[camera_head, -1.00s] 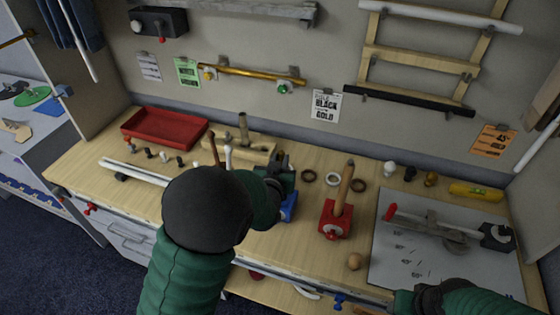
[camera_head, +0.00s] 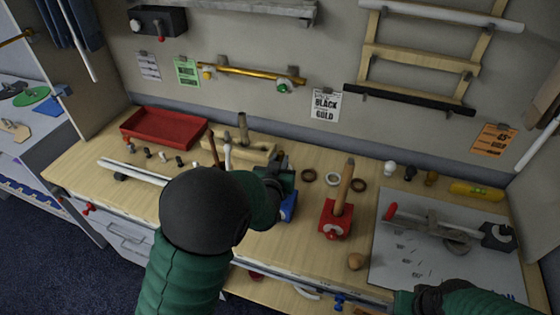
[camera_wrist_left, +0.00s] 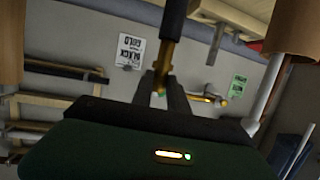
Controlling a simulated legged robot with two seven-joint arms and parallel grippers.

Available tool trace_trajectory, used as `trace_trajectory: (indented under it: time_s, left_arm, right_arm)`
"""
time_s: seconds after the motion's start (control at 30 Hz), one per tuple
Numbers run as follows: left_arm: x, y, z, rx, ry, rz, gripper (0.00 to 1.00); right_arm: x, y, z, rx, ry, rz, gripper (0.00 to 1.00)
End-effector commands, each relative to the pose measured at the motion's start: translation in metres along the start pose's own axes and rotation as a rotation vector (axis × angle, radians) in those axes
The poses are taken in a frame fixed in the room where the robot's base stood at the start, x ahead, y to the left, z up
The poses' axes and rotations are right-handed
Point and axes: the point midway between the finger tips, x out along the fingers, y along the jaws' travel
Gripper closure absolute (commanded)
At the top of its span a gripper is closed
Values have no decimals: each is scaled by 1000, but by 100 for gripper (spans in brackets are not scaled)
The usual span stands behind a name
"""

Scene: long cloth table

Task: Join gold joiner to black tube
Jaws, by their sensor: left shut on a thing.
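My left gripper (camera_head: 284,174) is over the blue vise (camera_head: 289,207) at the middle of the table, and my arm hides much of it. In the left wrist view the fingers (camera_wrist_left: 160,94) are shut on a gold piece, which appears to be the gold joiner (camera_wrist_left: 164,62). A black tube (camera_wrist_left: 174,18) is in line with the gold piece and seems to meet its far end. I cannot tell how deeply they fit. The head view does not show this joint. My right gripper (camera_head: 404,303) is at the lower right, with its jaws not clear.
A red vise (camera_head: 335,219) holds an upright wooden tube (camera_head: 345,181) close to the right. A red tray (camera_head: 163,127) is at the back left. A grey board (camera_head: 390,262) with a tool is at the right. A "black gold" poster (camera_head: 325,105) hangs behind.

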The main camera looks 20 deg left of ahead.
Motion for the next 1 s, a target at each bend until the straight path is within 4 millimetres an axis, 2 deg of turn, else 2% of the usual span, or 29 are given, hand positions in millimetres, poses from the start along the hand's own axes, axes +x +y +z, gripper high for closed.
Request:
trace_trajectory:
  time_s: [1.0]
  left_arm:
    - [8,0,26,0,1,0,100]
  right_arm:
    - [25,0,6,0,0,0,57]
